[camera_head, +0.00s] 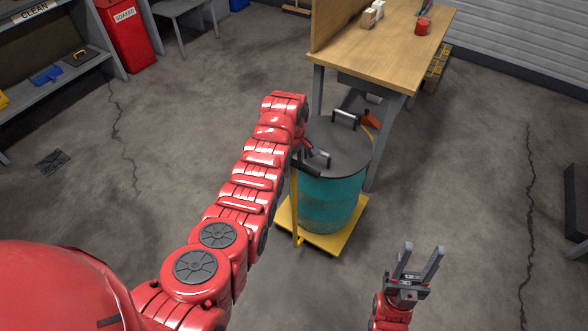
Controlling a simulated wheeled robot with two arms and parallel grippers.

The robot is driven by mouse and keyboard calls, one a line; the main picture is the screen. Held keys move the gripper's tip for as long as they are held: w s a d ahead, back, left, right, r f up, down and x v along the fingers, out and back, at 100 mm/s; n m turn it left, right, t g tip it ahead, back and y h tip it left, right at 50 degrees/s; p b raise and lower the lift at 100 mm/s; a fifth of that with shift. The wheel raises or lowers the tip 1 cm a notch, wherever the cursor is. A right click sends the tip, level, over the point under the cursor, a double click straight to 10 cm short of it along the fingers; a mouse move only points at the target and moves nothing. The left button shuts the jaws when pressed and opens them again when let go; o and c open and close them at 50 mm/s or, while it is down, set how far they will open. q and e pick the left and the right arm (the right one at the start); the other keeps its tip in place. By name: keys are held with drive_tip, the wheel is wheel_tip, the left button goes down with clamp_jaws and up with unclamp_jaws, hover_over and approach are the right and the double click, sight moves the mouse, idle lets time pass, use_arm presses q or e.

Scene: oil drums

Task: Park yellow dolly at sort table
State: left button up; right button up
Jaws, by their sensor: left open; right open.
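The yellow dolly (322,242) stands on the floor at the near end of a wood-topped table (378,58), which may be the sort table. A teal drum (332,200) with a dark grey lid stands upright on it. The dolly's yellow post (296,215) rises at the drum's left side to a dark bar (307,170). My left gripper (316,157) is open at the lid's left edge, close to this bar; my wrist partly hides it, and I cannot tell whether they touch. My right gripper (419,255) is open and empty, right of the dolly and apart from it.
A red bin (128,38) and a grey shelf (60,75) stand at the upper left. A red can (423,26) and small boxes are on the table. A dark object (577,200) stands at the right edge.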

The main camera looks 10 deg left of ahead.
use_arm(q)
wheel_tip(320, 180, up, 8)
drive_tip(key=shift+f, duration=0.25)
wheel_tip(320, 180, up, 7)
drive_tip(key=p, duration=0.4)
drive_tip(key=shift+p, duration=0.3)
drive_tip(key=shift+s+a+r, duration=0.1)
